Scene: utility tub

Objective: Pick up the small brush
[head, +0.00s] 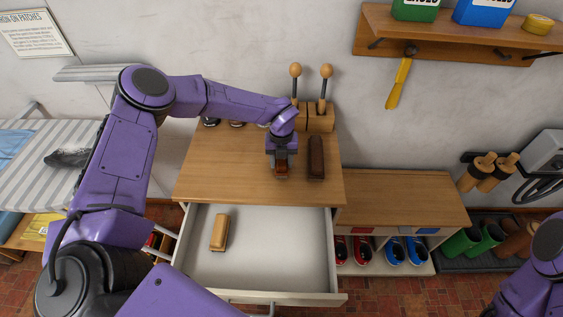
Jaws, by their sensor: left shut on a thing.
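My left gripper (281,166) is over the wooden cabinet top, pointing down. It is shut on a small reddish-brown thing, the small brush (282,173), mostly hidden by the fingers. I cannot tell whether the brush touches the top or is just above it. A longer dark brown brush (316,158) lies just right of the gripper. My right gripper is out of view; only part of that arm shows at the lower right.
The open white drawer (280,262) below holds a light wooden brush (220,232). A wooden block (320,118) with two knobbed handles stands behind the gripper. A lower wooden bench (400,196) with red and blue shoes is at right. A shelf (450,40) hangs above.

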